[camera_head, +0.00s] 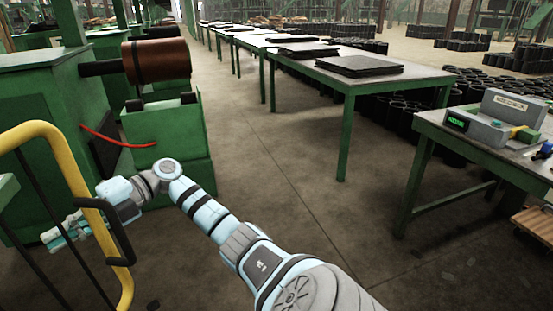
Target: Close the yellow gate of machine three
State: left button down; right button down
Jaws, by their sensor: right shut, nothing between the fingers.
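The yellow gate (75,158) stands at the left edge, a curved yellow tube frame with dark bars and a black handle (113,228) on its right side. My right arm reaches in from the bottom right. My right gripper (52,237) is at the gate, pointing left, with its fingers beyond the handle and among the dark bars. Its fingers are shut with nothing between them. Whether it touches the gate I cannot tell. Behind the gate is a green machine (65,100) with a brown roller (158,60). No machine number is readable. My left gripper is not in view.
A red lever (105,137) sticks out from the green machine. A green table with dark sheets (358,66) stands at the back. A table with a grey scale (492,120) is at right. The floor between is clear.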

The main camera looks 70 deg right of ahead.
jog(key=shift+s+a+r, duration=0.1)
jog(key=shift+s+a, duration=0.05)
jog(key=shift+a, duration=0.25)
jog(key=shift+w+d+f, duration=0.35)
jog(key=shift+w+d, duration=0.05)
jog(key=shift+d, duration=0.25)
jog(key=shift+w+d+f, duration=0.35)
jog(key=shift+d, duration=0.25)
